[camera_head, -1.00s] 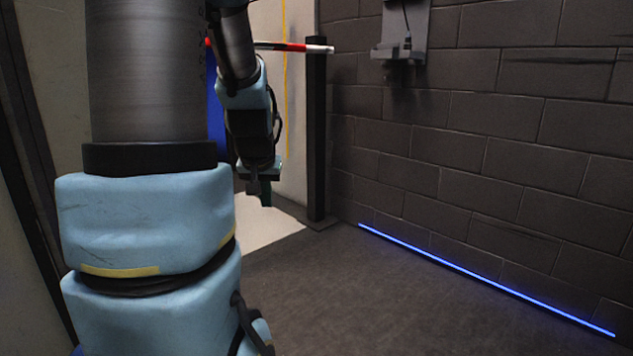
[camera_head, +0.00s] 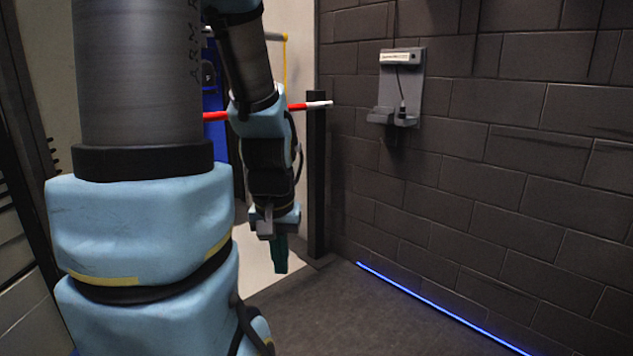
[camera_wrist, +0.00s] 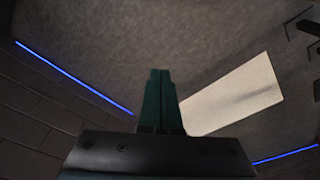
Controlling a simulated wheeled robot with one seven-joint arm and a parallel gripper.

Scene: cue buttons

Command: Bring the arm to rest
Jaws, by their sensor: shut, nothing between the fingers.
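My gripper (camera_head: 280,268) hangs at the end of my arm in the head view, its green fingers pointing down above the floor. In the wrist view its fingers (camera_wrist: 160,75) are together, with nothing between them. It touches nothing that I can see. My blue and grey arm links fill the left part of the head view and hide what is behind them.
A dark block wall (camera_head: 500,150) stands on the right, with a grey wall unit (camera_head: 401,85) on it. A blue light strip (camera_head: 440,308) runs along its foot. A red and white bar (camera_head: 312,105) meets a dark post (camera_head: 316,170). Open floor (camera_head: 350,315) lies in front.

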